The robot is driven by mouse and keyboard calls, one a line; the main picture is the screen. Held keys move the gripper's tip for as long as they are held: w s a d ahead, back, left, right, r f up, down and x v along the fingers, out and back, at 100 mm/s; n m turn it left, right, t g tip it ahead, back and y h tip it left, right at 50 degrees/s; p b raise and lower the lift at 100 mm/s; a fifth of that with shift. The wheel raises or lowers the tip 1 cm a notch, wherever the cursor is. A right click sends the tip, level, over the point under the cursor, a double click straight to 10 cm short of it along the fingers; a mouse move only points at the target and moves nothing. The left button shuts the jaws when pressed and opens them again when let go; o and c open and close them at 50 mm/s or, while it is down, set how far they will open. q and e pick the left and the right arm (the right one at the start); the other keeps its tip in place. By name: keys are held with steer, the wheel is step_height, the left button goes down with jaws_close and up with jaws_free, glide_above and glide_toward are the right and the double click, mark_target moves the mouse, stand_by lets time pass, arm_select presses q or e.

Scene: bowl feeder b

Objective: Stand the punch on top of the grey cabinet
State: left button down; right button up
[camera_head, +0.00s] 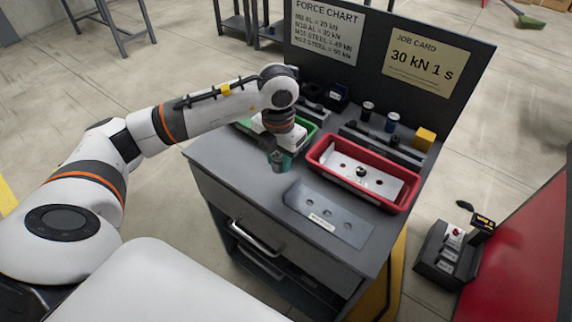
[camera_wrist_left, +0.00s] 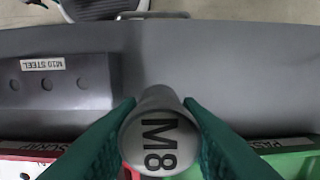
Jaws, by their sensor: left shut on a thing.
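My left gripper (camera_head: 278,163), with teal fingers, is shut on the punch, a grey cylinder whose round end is marked M8. In the left wrist view the punch (camera_wrist_left: 158,140) sits between the two fingers, its marked end facing the camera. My gripper is over the front-left part of the grey cabinet (camera_head: 235,160), whose bare top also shows in the left wrist view (camera_wrist_left: 220,75). I cannot tell whether the punch touches the top. In the head view the fingers mostly hide the punch. My right gripper is not in view.
A red tray (camera_head: 350,190) holding a perforated plate stands to the right. A green tray (camera_head: 245,123) is behind my gripper. A grey plate (camera_head: 350,231) labelled M10 STEEL lies at the front right. Dark racks, small cylinders and a yellow block (camera_head: 424,138) line the back.

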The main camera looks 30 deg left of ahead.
mark_target(279, 171)
arm_select(q)
step_height(279, 171, down, 4)
steer(key=shift+f, duration=0.3)
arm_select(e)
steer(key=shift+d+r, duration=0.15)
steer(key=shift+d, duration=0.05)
arm_select(q)
steer(key=shift+f, duration=0.15)
steer(key=c, duration=1)
jaws_free()
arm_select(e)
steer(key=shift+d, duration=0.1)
